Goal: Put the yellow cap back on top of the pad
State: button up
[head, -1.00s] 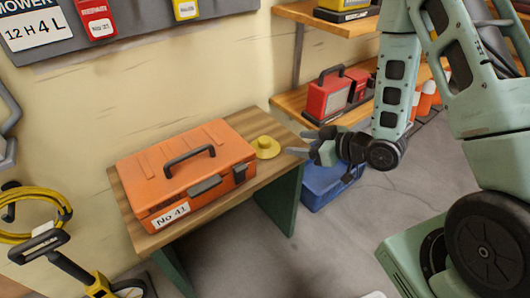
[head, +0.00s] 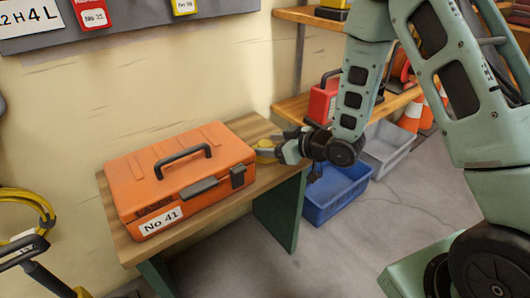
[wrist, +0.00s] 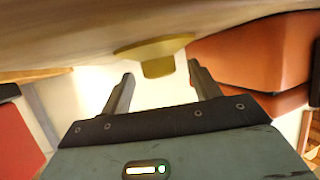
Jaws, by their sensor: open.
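The yellow cap (head: 264,145) sits on the wooden bench, just right of the orange toolbox, partly covered by my gripper in the head view. In the wrist view the cap (wrist: 158,58) shows a wide brim and a narrower crown. My gripper (head: 271,145) is open and empty at the bench's right end. In the wrist view the cap lies just beyond and between the fingertips (wrist: 160,73). I cannot tell whether a finger touches it. I cannot make out a separate pad in either view.
The orange toolbox (head: 178,180), marked No 41, fills much of the bench (head: 262,186). In the wrist view the toolbox (wrist: 245,55) is close to the right finger. A blue crate (head: 335,194) and a grey crate (head: 388,150) stand on the floor to the right.

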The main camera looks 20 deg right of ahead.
aim_at(269, 145)
jog(key=shift+b+x, duration=0.45)
jog(key=shift+x, duration=1.5)
jog(key=c, duration=1.1)
jog(key=shift+c, duration=0.2)
